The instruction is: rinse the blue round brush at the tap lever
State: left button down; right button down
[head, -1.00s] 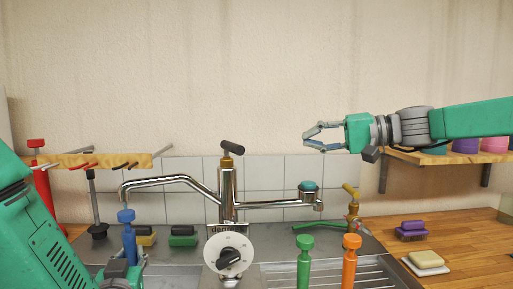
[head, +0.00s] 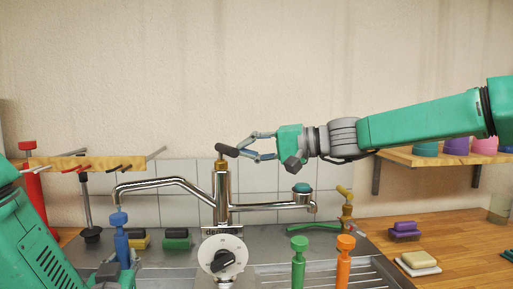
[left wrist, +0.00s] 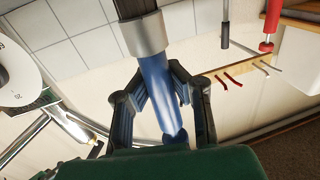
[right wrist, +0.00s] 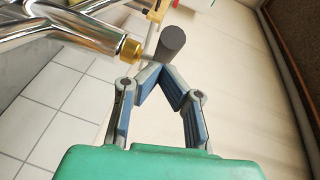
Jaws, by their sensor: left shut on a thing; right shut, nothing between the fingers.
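The blue round brush (head: 121,240) stands upright under the left spout end of the chrome tap (head: 222,190). Its blue handle fills the middle of the left wrist view (left wrist: 155,80). My left gripper (left wrist: 160,85) is shut on that handle; in the head view it is low at the left edge, partly cut off. The dark tap lever (head: 227,151) sits on a brass neck atop the tap. It also shows in the right wrist view (right wrist: 171,43). My right gripper (head: 243,149) is shut and empty, its fingertips right beside the lever's end; I cannot tell whether they touch. No water is visible.
A green brush (head: 299,262) and an orange brush (head: 344,262) stand in front of the tap. A round dial (head: 222,258) is below it. A wooden rack (head: 85,162) is at left, a shelf (head: 440,158) at right. Soap (head: 419,259) lies on the counter.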

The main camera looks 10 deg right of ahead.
jog(key=shift+a, duration=0.15)
jog(key=shift+s+a+f, duration=0.15)
jog(key=shift+s+a, duration=0.3)
jog(key=shift+a, duration=0.25)
